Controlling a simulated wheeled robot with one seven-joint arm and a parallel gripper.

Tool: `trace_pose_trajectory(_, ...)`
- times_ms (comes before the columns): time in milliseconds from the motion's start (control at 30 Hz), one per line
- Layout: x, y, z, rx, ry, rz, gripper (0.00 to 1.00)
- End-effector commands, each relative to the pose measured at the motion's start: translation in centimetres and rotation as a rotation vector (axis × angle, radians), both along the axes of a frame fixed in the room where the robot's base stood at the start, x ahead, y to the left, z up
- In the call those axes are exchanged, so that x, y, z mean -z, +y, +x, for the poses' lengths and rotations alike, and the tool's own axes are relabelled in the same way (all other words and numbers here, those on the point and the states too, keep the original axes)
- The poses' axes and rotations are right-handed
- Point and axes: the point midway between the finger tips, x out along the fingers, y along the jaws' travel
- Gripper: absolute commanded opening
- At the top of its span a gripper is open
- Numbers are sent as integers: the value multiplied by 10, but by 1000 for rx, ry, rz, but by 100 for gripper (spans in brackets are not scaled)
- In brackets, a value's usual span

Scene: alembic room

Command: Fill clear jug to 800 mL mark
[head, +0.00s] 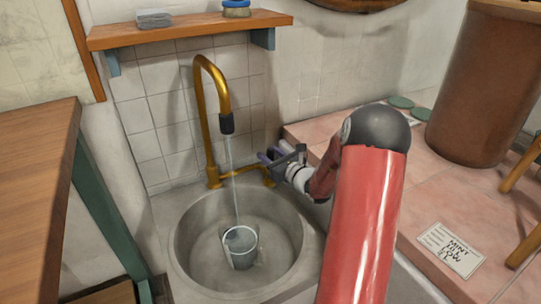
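The clear jug (240,249) stands in the round grey sink (181,243), under the brass tap (205,125). A stream of water (233,180) runs from the tap's dark nozzle (227,124) down into the jug. The jug looks partly filled, but its marks and exact water level are too small to read. My gripper (269,157) is to the right of the tap's column, close to the brass pipework (255,168) at its base. Its fingers point left. I cannot tell whether they touch the tap or how far apart they are.
A wooden shelf (190,28) with a grey stack (153,19) and a blue-topped item (236,9) hangs above. A wooden counter (35,190) stands left. The pink tiled counter (425,195) at right holds a large brown container (480,85) and a written card (450,249).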

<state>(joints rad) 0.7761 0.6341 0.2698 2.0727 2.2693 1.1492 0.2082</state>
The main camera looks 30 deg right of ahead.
Motion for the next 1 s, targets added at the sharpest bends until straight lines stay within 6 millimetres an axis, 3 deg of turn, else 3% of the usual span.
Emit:
trace_pose_trajectory(33,0,0,0,0,0,0,34)
trace_pose_trajectory(300,0,0,0,0,0,0,0)
trace_pose_trajectory(1000,-1,0,9,0,134,-5,0)
